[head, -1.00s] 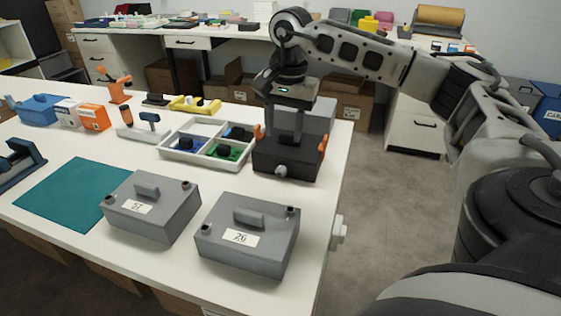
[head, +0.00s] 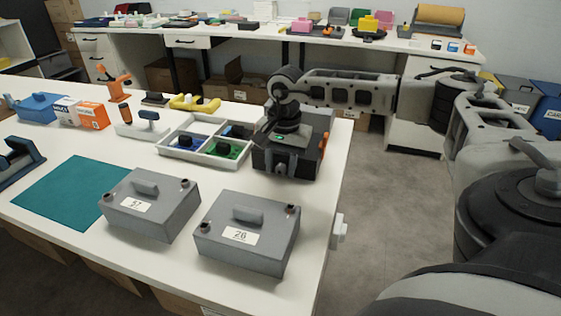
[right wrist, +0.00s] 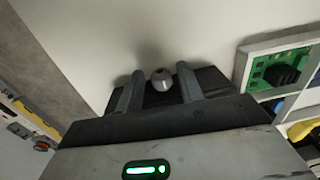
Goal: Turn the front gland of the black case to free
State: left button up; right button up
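The black case (head: 305,166) stands near the right edge of the white table in the head view, with an orange latch (head: 323,145) on its right side. My right gripper (head: 281,165) is at the case's front, pointing down, and hides part of the case. In the right wrist view, the gland (right wrist: 161,79) is a rounded grey knob on the dark case front. It lies between the two separated fingers of my right gripper (right wrist: 160,88). Gaps show on both sides of the gland, so the fingers seem not to touch it. My left gripper is not in view.
A divided white tray (head: 205,160) with green and blue parts stands just left of the case. Two grey numbered boxes, one left (head: 150,208) and one right (head: 247,235), stand in front. A teal mat (head: 70,190) lies bare at the left.

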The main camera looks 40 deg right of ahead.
grip_shut()
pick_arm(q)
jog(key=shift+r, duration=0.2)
pick_arm(e)
jog(key=shift+r, duration=0.1)
jog(key=shift+w+a+r+g+p, duration=0.1)
jog(key=shift+g+p, duration=0.3)
jog(key=shift+p, duration=0.1)
jog(key=shift+w+a+g+h+p, duration=0.15)
jog(key=shift+g+h+p, duration=0.45)
jog(key=shift+g+p, duration=0.35)
jog(key=shift+w+g+h+p, duration=0.15)
jog(key=shift+g+h+p, duration=0.15)
jog(key=shift+g+p, duration=0.15)
jog(key=shift+w+f+g+h, duration=0.1)
jog(key=shift+f+g+h, duration=0.25)
jog(key=shift+g, duration=0.45)
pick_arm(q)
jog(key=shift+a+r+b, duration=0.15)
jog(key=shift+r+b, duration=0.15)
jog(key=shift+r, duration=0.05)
pick_arm(e)
jog(key=shift+w+g+h, duration=0.1)
jog(key=shift+g+h, duration=0.25)
jog(key=shift+g, duration=0.15)
